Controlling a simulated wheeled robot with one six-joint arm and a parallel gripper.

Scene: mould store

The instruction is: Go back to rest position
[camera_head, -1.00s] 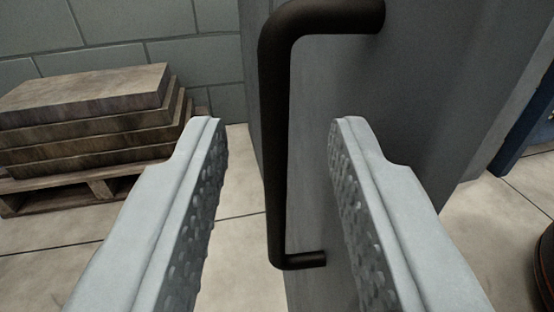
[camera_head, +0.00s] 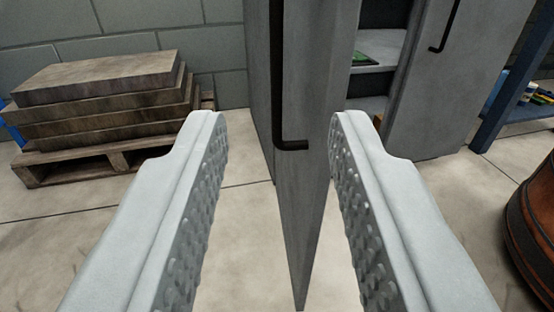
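My gripper (camera_head: 270,135) is open and empty, its two pale textured fingers spread wide at the bottom of the view. Between and beyond the fingers stands a grey cabinet door (camera_head: 310,190), swung open and seen nearly edge-on. Its black bar handle (camera_head: 278,80) shows at the top centre, its lower end bent into the door; its upper end is out of view. The fingers appear apart from the handle.
A pallet (camera_head: 80,166) with stacked slabs (camera_head: 100,80) stands at the left by a block wall. Right of the door are cabinet shelves (camera_head: 372,75), another grey door (camera_head: 440,95) with a handle, a blue rack (camera_head: 505,85) and a brown barrel (camera_head: 535,215). Floor is clear at left.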

